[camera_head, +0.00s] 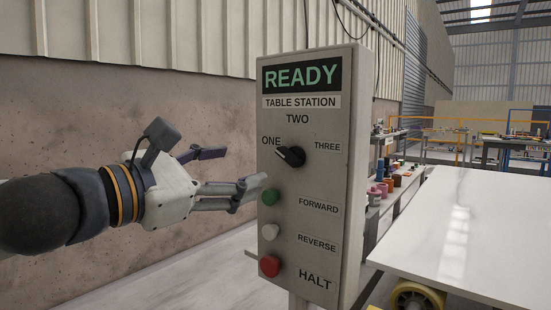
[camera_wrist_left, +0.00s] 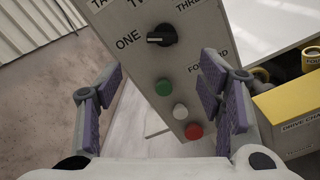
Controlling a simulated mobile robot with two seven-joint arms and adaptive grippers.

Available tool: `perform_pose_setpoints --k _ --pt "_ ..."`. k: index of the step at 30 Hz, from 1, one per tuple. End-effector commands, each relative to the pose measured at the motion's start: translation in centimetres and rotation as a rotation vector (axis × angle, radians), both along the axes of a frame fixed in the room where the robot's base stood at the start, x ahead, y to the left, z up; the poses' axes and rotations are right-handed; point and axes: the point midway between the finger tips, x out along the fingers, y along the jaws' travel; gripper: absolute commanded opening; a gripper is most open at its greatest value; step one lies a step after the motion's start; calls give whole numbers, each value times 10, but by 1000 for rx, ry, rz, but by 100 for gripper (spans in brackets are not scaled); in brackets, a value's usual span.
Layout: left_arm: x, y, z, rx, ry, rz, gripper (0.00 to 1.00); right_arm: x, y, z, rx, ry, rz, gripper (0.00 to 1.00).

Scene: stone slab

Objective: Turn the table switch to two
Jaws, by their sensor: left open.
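The table switch (camera_head: 290,156) is a black rotary knob on the front of a grey control box (camera_head: 350,180), with ONE, TWO and THREE marked around it. Its pointer lies toward ONE. In the left wrist view the knob (camera_wrist_left: 162,36) shows beyond the fingertips, its handle turned toward ONE. My left gripper (camera_head: 233,169) is open and empty, just left of the box. Its fingers point right toward the panel, with the lower finger near the green button. It appears apart from the knob. My right gripper is not in view.
Below the knob are a green button (camera_head: 270,196), a white button (camera_head: 270,231) and a red button (camera_head: 269,266). A lit READY display (camera_head: 300,75) tops the box. A white slab (camera_head: 470,225) lies at right. A wall (camera_head: 130,105) stands behind my left arm.

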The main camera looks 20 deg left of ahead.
Motion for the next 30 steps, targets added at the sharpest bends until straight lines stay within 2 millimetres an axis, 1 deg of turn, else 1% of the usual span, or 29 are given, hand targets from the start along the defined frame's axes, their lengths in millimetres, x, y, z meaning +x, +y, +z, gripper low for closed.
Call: perform_pose_setpoints --k 2,4,12,15,18,20,27,28,29,30 --pt "6 -2 -1 0 0 -1 62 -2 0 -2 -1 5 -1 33" --pt "18 -7 -3 2 4 -2 62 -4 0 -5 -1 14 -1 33" --pt "82 -30 -2 2 3 0 62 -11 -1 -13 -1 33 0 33" --pt "99 -37 -1 1 2 -1 62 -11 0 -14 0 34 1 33" --pt "109 -40 0 0 0 -1 62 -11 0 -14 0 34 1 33" --pt "112 -41 0 0 0 0 62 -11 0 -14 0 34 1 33" --pt "113 -41 0 1 -1 0 62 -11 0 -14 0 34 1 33" --pt "113 -41 0 1 -1 0 57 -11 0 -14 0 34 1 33" --pt "113 -41 0 1 -1 0 50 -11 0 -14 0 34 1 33" --pt "113 -41 0 1 -1 0 41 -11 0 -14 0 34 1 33"
